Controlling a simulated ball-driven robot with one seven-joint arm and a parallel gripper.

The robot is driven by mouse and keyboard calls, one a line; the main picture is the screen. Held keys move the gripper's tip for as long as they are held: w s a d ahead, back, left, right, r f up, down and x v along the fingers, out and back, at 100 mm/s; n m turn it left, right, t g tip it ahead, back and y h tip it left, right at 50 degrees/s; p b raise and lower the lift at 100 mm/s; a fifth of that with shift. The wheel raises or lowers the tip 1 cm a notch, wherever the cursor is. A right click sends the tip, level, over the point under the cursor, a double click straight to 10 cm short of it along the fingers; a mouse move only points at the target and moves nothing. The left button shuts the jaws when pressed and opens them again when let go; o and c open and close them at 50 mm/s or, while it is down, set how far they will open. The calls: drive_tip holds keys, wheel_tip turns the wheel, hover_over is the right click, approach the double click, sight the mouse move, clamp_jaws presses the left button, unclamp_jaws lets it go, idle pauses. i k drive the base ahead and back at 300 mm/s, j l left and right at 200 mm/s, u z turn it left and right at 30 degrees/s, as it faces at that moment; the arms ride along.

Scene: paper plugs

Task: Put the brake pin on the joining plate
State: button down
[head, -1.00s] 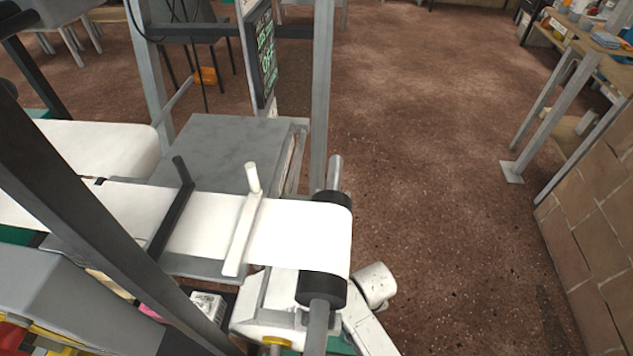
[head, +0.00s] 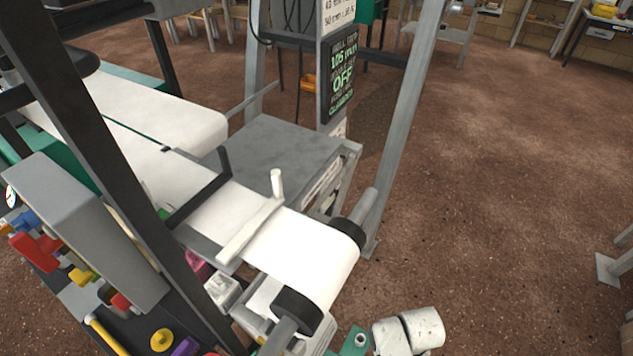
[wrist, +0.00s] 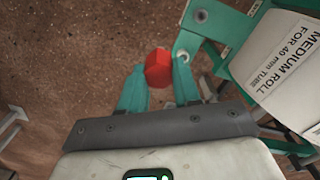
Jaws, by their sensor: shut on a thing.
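In the wrist view my gripper (wrist: 159,72) has its two teal fingers shut on a red faceted piece, which I take to be the brake pin (wrist: 158,69). The rest of the pin is hidden or not clear. In the head view a flat grey plate (head: 283,150), likely the joining plate, lies behind the white paper web. Its top looks bare. The red piece does not show in the head view, where only white parts of my arm appear at the bottom, right of the paper roller.
The white paper web (head: 305,255) runs over a black-ended roller (head: 298,308), with a pale crossbar (head: 250,230) on it. Grey posts (head: 402,120) and a sign (head: 343,70) stand behind. A labelled white roll (wrist: 282,75) is at right in the wrist view. Brown floor (head: 500,200) is open at right.

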sight(295, 153)
drive_tip(key=i+l+u, duration=0.15)
drive_tip(key=l, duration=0.2)
drive_tip(key=i+l+u, duration=0.15)
drive_tip(key=l, duration=0.2)
drive_tip(key=i+l+u, duration=0.15)
drive_tip(key=l, duration=0.25)
drive_tip(key=i+l+u, duration=0.2)
drive_tip(key=l, duration=0.2)
drive_tip(key=k+j, duration=0.05)
